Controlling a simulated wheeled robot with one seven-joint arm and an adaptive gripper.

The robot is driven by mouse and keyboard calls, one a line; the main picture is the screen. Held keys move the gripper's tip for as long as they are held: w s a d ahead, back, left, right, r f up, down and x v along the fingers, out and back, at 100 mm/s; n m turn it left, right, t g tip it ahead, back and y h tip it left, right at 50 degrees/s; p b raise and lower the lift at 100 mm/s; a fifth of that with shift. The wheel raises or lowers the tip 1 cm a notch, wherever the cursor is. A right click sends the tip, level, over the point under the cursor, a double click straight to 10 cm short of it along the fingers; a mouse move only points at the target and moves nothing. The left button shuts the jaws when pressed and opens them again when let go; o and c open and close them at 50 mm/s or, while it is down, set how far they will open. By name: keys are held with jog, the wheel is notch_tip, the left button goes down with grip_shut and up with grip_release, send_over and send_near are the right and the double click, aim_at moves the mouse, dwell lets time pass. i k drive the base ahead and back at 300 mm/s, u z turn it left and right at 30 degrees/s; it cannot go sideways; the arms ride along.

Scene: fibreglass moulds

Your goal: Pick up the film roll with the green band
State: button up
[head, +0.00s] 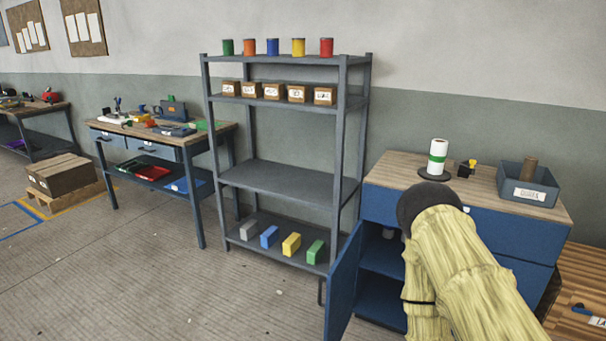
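The film roll with the green band (438,149) is white and stands upright on a dark round base (433,175) on top of the blue cabinet (385,170). The green band wraps around its lower middle. My arm, in a pale yellow sleeve, reaches up from the lower right and ends in a dark rounded joint just below and in front of the roll. I do not see my gripper's fingers; the arm may hide them. The roll is not covered by the arm.
A yellow-and-black item (466,168) and a grey labelled bin (527,186) holding a brown roll (529,168) stand to the right of the film roll. The cabinet's blue door (343,285) hangs open. A grey shelf rack (290,175) stands to the left.

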aim_at(438, 148)
jog(key=u, duration=1.65)
jog(key=i, duration=2.2)
jog(key=z, duration=3.15)
